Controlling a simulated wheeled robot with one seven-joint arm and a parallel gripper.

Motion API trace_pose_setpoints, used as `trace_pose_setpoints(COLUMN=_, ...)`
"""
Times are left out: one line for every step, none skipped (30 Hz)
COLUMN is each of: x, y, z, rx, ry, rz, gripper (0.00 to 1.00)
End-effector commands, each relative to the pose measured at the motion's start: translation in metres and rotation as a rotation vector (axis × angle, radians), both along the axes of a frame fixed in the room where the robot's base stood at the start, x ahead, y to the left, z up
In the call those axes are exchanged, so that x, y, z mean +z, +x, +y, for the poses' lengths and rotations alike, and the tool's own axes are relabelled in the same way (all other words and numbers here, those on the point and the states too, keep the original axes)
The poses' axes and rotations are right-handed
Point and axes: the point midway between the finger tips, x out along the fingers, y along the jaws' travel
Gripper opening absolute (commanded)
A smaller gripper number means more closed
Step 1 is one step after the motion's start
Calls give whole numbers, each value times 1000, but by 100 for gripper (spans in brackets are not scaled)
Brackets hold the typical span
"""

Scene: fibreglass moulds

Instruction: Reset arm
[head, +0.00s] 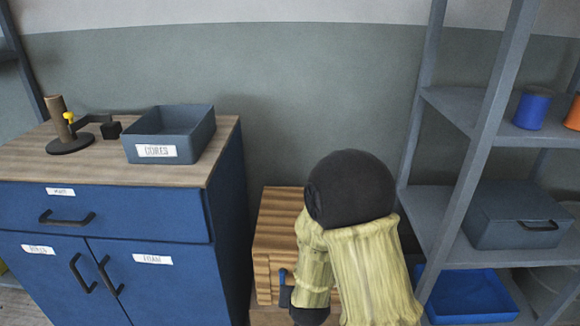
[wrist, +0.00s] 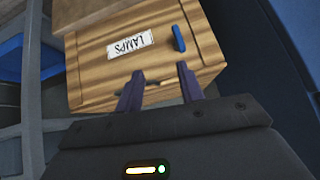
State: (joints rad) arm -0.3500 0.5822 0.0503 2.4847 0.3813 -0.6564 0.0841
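My arm, in a pale yellow sleeve with a dark rounded joint, reaches down in front of a wooden box in the head view. My gripper (wrist: 159,76) shows in the wrist view with its two dark purple fingers apart and nothing between them. The fingertips point at the lower edge of the box's front in that picture; I cannot tell whether they touch it. The wooden box (wrist: 90,75) has a label reading LAMPS, upside down in the wrist view, and a blue handle (wrist: 179,38). In the head view the box (head: 280,208) is partly hidden by my arm.
A blue cabinet (head: 160,270) stands left, with a grey CORES bin (head: 195,135) and a small stand (head: 70,145) on its wooden top. A grey shelf rack (head: 450,215) stands close on the right, holding spools, a grey case (head: 515,225) and a blue tray (head: 470,305).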

Motion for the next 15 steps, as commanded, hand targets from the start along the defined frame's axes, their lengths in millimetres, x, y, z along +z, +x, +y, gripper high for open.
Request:
trace_pose_setpoints(x=13, y=-2, z=-10, rx=2, ry=6, rz=29, gripper=38)
trace_pose_setpoints(x=18, y=-6, z=-15, rx=8, ry=7, rz=52, gripper=38)
trace_pose_setpoints(x=25, y=-11, z=-22, rx=15, ry=7, rz=83, gripper=38)
trace_pose_setpoints(x=30, y=-15, z=-28, rx=19, ry=7, rz=105, gripper=38)
trace_pose_setpoints(x=36, y=-20, z=-33, rx=27, ry=5, rz=129, gripper=38)
trace_pose_setpoints(x=43, y=-26, z=-41, rx=35, ry=1, rz=158, gripper=38)
trace_pose_setpoints(x=48, y=-32, z=-47, rx=40, ry=-1, rz=179, gripper=38)
trace_pose_setpoints(x=53, y=-37, z=-52, rx=46, ry=-6, rz=203, gripper=38)
trace_pose_setpoints(x=60, y=-45, z=-61, rx=51, ry=-11, rz=232, gripper=38)
trace_pose_setpoints(x=64, y=-51, z=-66, rx=56, ry=-17, rz=252, gripper=38)
trace_pose_setpoints(x=68, y=-58, z=-72, rx=59, ry=-23, rz=273, gripper=38)
trace_pose_setpoints(x=73, y=-65, z=-79, rx=63, ry=-29, rz=298, gripper=38)
trace_pose_setpoints(x=77, y=-71, z=-83, rx=67, ry=-35, rz=315, gripper=38)
trace_pose_setpoints(x=80, y=-76, z=-88, rx=69, ry=-40, rz=332, gripper=38)
trace_pose_setpoints(x=85, y=-84, z=-94, rx=71, ry=-48, rz=353, gripper=38)
